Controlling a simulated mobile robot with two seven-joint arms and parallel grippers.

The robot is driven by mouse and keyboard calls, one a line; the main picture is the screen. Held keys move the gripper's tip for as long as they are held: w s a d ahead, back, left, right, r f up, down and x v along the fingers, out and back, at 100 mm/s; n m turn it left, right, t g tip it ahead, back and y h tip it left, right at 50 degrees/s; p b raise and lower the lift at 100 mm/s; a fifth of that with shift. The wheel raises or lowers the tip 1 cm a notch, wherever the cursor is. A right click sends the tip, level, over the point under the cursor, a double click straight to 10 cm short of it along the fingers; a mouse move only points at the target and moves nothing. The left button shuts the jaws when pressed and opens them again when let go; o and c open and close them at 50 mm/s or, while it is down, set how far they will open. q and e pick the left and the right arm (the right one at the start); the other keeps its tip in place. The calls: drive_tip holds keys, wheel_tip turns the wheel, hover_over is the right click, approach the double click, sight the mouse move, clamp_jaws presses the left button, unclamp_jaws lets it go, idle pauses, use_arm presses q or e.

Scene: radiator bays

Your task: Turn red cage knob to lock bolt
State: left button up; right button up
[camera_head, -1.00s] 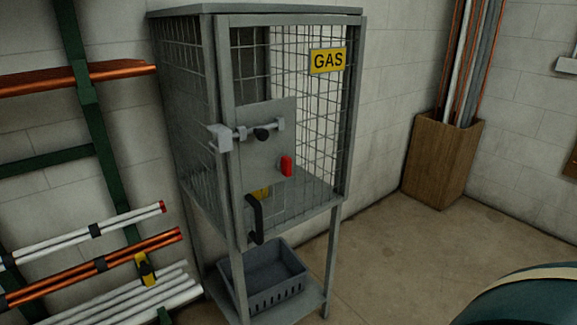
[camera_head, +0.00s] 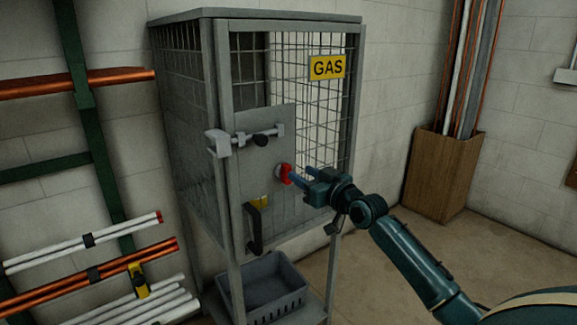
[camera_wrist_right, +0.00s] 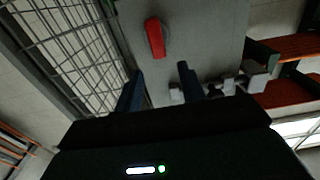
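The red knob (camera_head: 284,173) sits on the grey lock plate (camera_head: 262,195) of the mesh gas cage. In the right wrist view the red knob (camera_wrist_right: 155,37) is an upright bar, slightly tilted, ahead of the fingers. My right gripper (camera_head: 292,177) points at the knob from the right; its fingers (camera_wrist_right: 160,82) are open with a gap between them, and the knob is beyond the tips. The bolt (camera_head: 257,138) with its dark handle lies across the plate above the knob. My left gripper is not in view.
A black door handle (camera_head: 254,228) is below left of the knob. A grey basket (camera_head: 262,290) stands on the lower shelf. Pipe racks (camera_head: 90,262) are at the left, and a wooden box (camera_head: 440,172) of pipes stands at the right.

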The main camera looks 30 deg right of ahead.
sight(290, 167)
drive_tip(key=w, duration=0.7)
drive_tip(key=shift+a, duration=0.35)
drive_tip(key=shift+c, duration=0.2)
drive_tip(key=shift+s, duration=0.1)
clamp_jaws()
